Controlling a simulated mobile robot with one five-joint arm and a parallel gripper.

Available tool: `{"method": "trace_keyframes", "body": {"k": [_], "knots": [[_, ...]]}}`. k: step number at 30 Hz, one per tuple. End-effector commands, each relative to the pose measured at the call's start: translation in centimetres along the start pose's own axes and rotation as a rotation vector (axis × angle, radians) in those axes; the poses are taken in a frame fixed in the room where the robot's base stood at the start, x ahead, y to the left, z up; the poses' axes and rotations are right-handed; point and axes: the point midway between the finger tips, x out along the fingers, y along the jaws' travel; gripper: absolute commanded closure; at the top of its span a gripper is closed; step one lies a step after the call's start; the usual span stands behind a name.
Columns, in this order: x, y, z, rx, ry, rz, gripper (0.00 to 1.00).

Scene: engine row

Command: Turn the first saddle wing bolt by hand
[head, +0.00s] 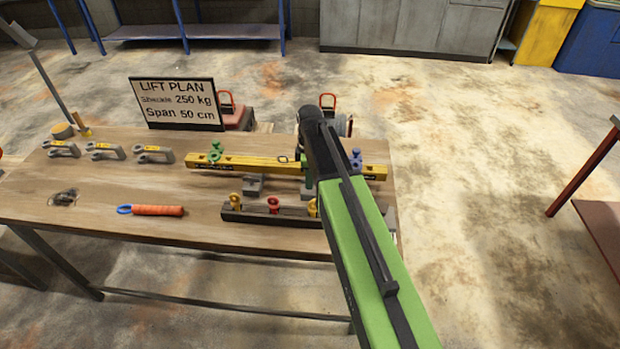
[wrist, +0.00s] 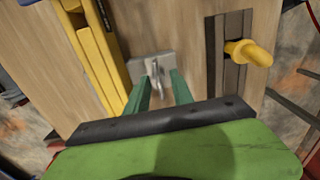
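A yellow beam (head: 245,161) lies along the table, with a green fitting (head: 215,152) near its left end and a blue fitting (head: 356,158) near its right end. I cannot tell which part is the first saddle wing bolt. My gripper (wrist: 160,90) points down at the table, its two green fingers apart. Between and just beyond the fingertips is a grey block (wrist: 140,69) with a small metal loop-like part; contact cannot be told. The beam (wrist: 96,60) is left of the fingers. In the head view my arm hides much of the gripper.
A dark rail (head: 270,216) with yellow and red knobs lies at the table's front; its yellow knob (wrist: 250,52) is right of my gripper. An orange-handled tool (head: 157,210), several grey shackles (head: 103,151) and a lift plan sign (head: 176,103) are to the left.

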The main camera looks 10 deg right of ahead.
Motion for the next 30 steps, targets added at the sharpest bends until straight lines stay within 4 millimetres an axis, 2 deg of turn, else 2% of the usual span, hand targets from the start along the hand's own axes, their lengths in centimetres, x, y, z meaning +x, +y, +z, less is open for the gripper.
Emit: {"method": "trace_keyframes", "body": {"k": [8, 14, 20, 30], "knots": [[-0.1, 0.1, 0.0, 0.001, 0.0, 0.002, 0.72], [-1.6, 0.1, 0.0, 0.001, 0.0, 0.002, 0.72], [-5.4, 0.1, 0.0, 0.001, 0.0, 0.002, 0.72], [-13.1, 0.1, 0.0, 0.001, 0.0, 0.002, 0.72]]}}
